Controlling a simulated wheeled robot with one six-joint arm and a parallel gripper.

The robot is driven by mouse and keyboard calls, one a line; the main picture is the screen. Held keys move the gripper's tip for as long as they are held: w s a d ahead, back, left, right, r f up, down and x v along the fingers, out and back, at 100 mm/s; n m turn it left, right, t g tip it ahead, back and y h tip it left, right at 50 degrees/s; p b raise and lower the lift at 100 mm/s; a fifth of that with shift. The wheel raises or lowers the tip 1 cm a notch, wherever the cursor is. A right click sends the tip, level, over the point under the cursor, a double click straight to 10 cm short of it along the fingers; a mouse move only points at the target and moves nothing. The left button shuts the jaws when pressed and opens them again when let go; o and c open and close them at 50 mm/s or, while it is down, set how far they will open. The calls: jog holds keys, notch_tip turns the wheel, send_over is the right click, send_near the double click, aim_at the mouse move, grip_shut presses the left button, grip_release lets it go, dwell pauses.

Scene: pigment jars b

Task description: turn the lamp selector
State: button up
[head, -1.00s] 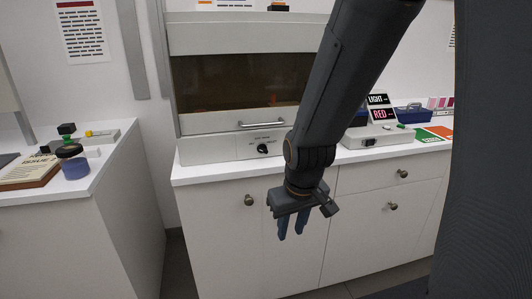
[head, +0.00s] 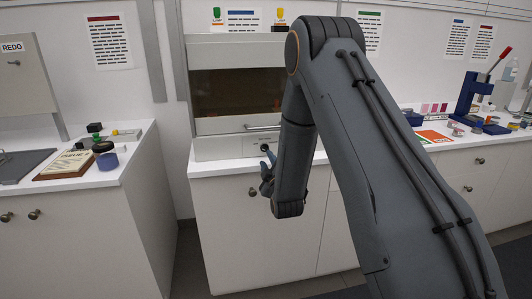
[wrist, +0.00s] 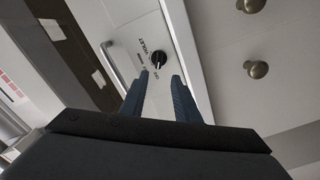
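The lamp selector is a small round black knob (wrist: 158,51) on the pale front panel (head: 224,147) below the cabinet's dark window. It also shows in the head view (head: 264,147), just above my gripper. In the wrist view small lettering, including the word VIOLET, runs beside the knob. I cannot tell its exact setting. My gripper (wrist: 160,82) is open and empty, its two dark fingers apart and pointing towards the knob without visibly touching it. In the head view my gripper (head: 267,174) is small and partly hidden by my own arm.
A horizontal bar handle (head: 264,127) crosses the bottom of the dark window (head: 235,92), near the knob. Drawer knobs (wrist: 257,69) stick out from the cabinet below. My arm hides part of the right counter.

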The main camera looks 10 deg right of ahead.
aim_at(264, 150)
jog(key=w, duration=0.2)
jog(key=w+p, duration=0.1)
jog(key=w, duration=0.4)
jog(key=shift+w+d+p, duration=0.25)
jog(key=shift+w+p, duration=0.1)
jog(key=shift+w, duration=0.05)
grip_shut()
